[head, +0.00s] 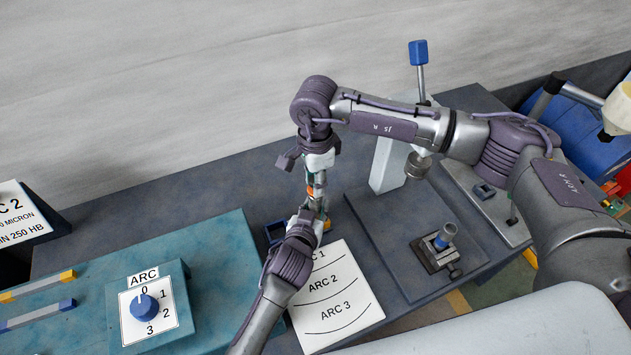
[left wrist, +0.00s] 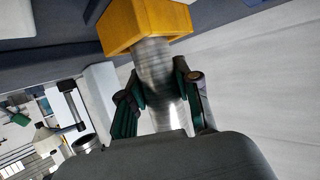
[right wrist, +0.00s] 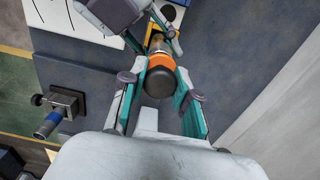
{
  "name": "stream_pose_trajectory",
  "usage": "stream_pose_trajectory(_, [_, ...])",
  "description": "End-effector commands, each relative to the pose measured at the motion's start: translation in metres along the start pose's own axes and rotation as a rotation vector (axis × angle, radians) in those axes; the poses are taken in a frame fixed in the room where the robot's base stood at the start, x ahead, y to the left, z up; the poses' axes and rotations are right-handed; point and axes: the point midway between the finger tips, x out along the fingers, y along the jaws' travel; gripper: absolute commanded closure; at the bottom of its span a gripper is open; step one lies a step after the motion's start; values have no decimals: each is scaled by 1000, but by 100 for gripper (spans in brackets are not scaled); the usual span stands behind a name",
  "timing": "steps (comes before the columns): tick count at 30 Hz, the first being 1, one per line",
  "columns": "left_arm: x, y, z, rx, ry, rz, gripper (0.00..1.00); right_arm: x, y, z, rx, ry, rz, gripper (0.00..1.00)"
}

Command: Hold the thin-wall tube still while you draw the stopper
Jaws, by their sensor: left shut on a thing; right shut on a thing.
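The thin-wall tube (left wrist: 153,60) is a shiny metal cylinder running into a yellow block (left wrist: 146,24) in the left wrist view. My left gripper (left wrist: 158,82) is shut on it, one finger on each side; in the head view this gripper (head: 313,210) sits low over the bench. The stopper (right wrist: 160,81) has a dark round end and an orange band. My right gripper (right wrist: 161,80) is shut on it, above my left gripper; it also shows in the head view (head: 317,184). Whether the stopper is fully seated in the tube is hidden.
A sheet with ARC curves (head: 338,299) lies beside my left gripper. A teal panel with an ARC dial (head: 145,305) is at the left. A small clamp with a blue-tipped pin (head: 441,246) stands on a plate at the right. A blue-knobbed lever (head: 419,54) rises behind.

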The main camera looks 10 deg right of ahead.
Motion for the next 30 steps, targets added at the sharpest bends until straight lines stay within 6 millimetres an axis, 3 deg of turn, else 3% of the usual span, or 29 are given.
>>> stream_pose_trajectory(20, [0,0,0,0,0,0,100,-13,0,0,0,-1,-1,100])
stream_pose_trajectory(30, [0,0,0,0,0,0,100,-48,0,0,0,0,-2,100])
